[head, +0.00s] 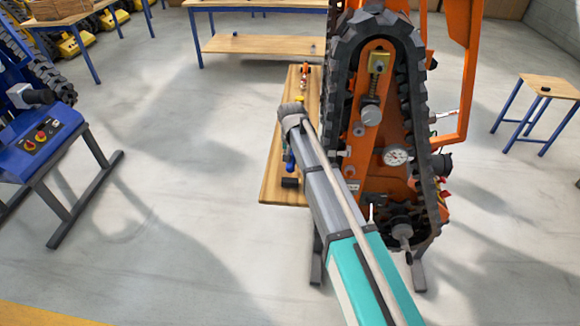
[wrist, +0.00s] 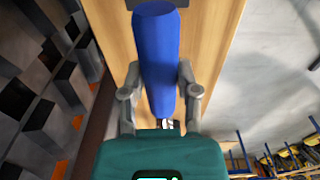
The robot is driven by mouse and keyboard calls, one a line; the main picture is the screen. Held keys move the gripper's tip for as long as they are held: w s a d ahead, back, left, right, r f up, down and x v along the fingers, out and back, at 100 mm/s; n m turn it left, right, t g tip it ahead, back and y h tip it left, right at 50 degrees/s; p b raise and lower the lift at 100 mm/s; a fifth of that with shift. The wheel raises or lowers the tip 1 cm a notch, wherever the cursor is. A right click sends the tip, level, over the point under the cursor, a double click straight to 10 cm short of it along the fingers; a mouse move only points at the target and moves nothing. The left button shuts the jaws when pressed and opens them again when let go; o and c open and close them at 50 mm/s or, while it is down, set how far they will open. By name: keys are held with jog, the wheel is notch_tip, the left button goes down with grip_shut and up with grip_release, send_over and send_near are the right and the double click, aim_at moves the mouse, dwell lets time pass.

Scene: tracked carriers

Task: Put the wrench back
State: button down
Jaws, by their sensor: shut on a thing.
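My gripper (wrist: 159,74) is shut on the blue handle (wrist: 157,40) of a tool in the wrist view. The handle is long and rounded, and a short metal part (wrist: 168,125) shows at its lower end, near my gripper's body. I cannot tell for certain from its shape that this is the wrench. The tool is over a wooden board (wrist: 215,40); I cannot tell whether it touches it. In the head view the board (head: 275,185) lies along the left side of an orange tracked carrier (head: 375,150), and my arm hides much of the gripper there.
The carrier's dark track (wrist: 45,100) rises close along the left in the wrist view. Small items (head: 304,72) stand at the board's far end, and a dark block (head: 290,183) is near its close end. A blue machine (head: 45,135) stands left. Open floor (head: 170,180) lies between.

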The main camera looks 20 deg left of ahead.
jog(key=shift+f, duration=0.15)
notch_tip(320, 180, down, 4)
jog(key=b, duration=0.3)
jog(key=shift+r+b, duration=0.25)
jog(key=shift+b, duration=0.15)
jog(key=shift+c, duration=1.8)
grip_release()
jog(key=shift+r, duration=0.2)
jog(key=r+p, duration=0.7)
jog(key=p, duration=0.1)
jog(key=r+p, duration=0.4)
jog(key=shift+s+r, duration=0.35)
